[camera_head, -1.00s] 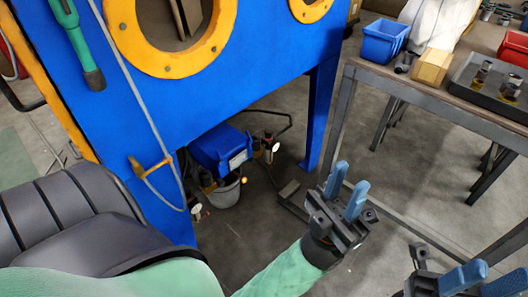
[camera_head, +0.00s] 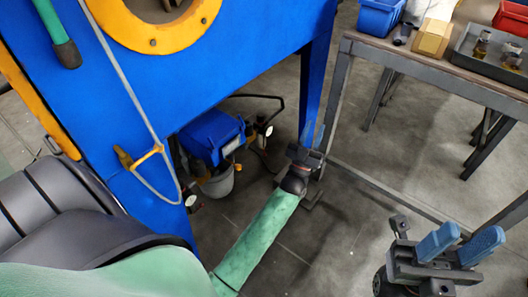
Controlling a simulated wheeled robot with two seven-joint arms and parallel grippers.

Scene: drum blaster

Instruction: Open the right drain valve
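The blue blasting cabinet (camera_head: 240,60) fills the upper left. Under it sits a blue unit (camera_head: 212,136) above a grey bucket (camera_head: 218,182). A small fitting with a white round face (camera_head: 268,131) is at the right of that unit, and another white round face (camera_head: 190,200) is low at its left. I cannot tell which part is the right drain valve. My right gripper (camera_head: 460,243) is open and empty at lower right.
The cabinet's right leg (camera_head: 316,85) stands close behind my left gripper. A workbench (camera_head: 440,66) at right carries a blue bin (camera_head: 378,16), a wooden block (camera_head: 433,38) and a grey tray (camera_head: 465,48). A hose with a yellow handle (camera_head: 146,157) hangs at left. Floor between is clear.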

